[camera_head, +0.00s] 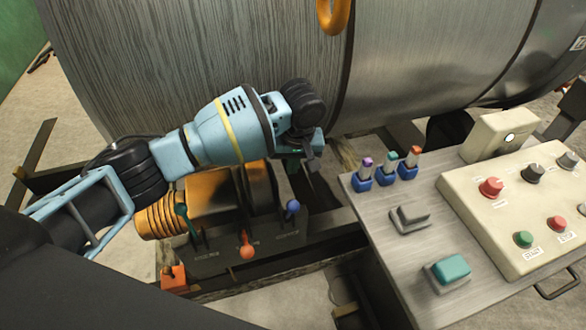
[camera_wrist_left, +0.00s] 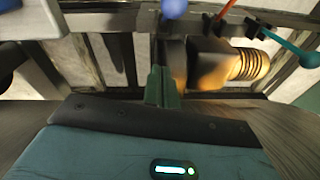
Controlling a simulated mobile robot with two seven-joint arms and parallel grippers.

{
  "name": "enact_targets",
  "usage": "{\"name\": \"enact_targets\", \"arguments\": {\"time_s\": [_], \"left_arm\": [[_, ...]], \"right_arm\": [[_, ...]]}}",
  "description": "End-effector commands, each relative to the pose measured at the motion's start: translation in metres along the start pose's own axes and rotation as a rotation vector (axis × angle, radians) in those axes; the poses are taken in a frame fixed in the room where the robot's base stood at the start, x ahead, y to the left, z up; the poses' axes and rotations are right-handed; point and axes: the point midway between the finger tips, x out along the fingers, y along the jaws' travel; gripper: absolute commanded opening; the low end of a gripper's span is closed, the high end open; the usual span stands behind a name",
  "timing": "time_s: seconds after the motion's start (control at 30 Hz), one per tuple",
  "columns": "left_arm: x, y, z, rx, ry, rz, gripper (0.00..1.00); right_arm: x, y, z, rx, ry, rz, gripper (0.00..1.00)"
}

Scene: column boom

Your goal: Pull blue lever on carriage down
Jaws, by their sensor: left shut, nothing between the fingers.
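The blue lever (camera_head: 292,207) has a round blue knob and stands at the right end of the row of levers on the carriage panel (camera_head: 215,252). My left gripper (camera_head: 300,165) is above and behind the knob, in front of the big metal cylinder. In the left wrist view the left gripper (camera_wrist_left: 162,82) shows its fingers shut and empty. The blue knob (camera_wrist_left: 173,8) is at the top edge of that view, apart from the fingertips. My right gripper is not in view.
A red-orange lever (camera_head: 247,250) and a teal lever (camera_head: 182,212) stand left of the blue one. A control table (camera_head: 380,225) with buttons is on the right. The large metal cylinder (camera_head: 210,60) fills the back. An orange ring (camera_head: 333,14) hangs at the top.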

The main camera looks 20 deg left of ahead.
Motion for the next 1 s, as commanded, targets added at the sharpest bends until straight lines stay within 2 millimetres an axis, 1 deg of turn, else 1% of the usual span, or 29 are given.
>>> {"name": "enact_targets", "arguments": {"time_s": [0.03,0.1,0.4,0.5,0.7,0.8,1.0], "left_arm": [[0.013,-0.001,0.001,-0.001,-0.005,-0.003,0.0],[0.027,-0.001,0.001,0.0,-0.005,-0.004,0.0],[0.081,0.0,0.001,0.0,-0.004,-0.003,0.0],[0.078,0.0,0.016,0.004,0.001,0.0,0.0],[0.083,0.0,0.034,0.0,0.002,0.001,0.0],[0.084,0.0,0.038,0.001,0.001,0.001,0.0],[0.085,0.0,0.039,0.0,0.0,0.0,0.0]], "right_arm": [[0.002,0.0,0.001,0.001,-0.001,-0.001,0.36],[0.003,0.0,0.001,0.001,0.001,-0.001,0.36],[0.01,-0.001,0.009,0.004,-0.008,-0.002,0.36],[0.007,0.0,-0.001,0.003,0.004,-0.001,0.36],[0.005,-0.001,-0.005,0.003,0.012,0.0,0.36],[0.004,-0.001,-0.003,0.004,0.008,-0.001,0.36],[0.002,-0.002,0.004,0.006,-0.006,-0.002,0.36]]}}
